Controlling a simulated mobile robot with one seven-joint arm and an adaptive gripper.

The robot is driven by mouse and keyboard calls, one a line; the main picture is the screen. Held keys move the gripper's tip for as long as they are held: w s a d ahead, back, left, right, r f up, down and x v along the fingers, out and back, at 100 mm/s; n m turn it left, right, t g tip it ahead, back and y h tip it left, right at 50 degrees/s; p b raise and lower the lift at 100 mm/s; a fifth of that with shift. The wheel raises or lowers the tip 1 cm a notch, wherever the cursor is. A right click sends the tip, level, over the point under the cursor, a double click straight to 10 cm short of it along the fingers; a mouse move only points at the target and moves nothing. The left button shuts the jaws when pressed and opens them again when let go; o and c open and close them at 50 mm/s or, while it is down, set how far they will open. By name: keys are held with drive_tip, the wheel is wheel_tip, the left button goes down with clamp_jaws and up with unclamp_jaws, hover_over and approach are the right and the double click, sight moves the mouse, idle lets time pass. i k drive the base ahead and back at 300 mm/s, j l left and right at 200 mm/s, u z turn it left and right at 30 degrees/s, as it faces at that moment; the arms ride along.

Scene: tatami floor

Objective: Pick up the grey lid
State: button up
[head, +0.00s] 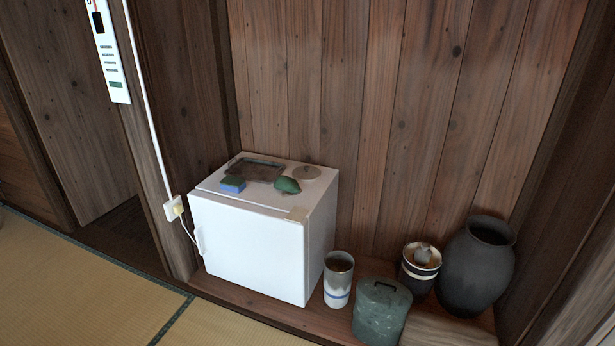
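A flat round grey-beige disc (307,172), which looks like the grey lid, lies on top of the small white fridge (250,248), near its back right corner. A green rounded object (287,186) lies just in front and to the left of it. A dark, worn rectangular tray (256,169) lies to its left, and a blue and green sponge (232,184) lies at the tray's front left. My gripper is not in view.
Right of the fridge stand a pale striped cup (338,282), a green lidded pot (381,312), a dark banded jar (418,270) and a large black vase (477,266). A plank wall rises behind. A white cable (150,110) runs to a wall socket at left. Tatami floor (80,290) in front is clear.

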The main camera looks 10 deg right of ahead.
sight(304, 173)
drive_tip(key=i+z, duration=0.15)
drive_tip(key=i, duration=0.4)
drive_tip(key=i+z, duration=0.15)
drive_tip(key=i, duration=0.35)
drive_tip(key=i+j+z, duration=0.15)
drive_tip(key=i, duration=0.4)
drive_tip(key=i+j+z, duration=0.2)
drive_tip(key=i, duration=0.3)
drive_tip(key=l, duration=0.1)
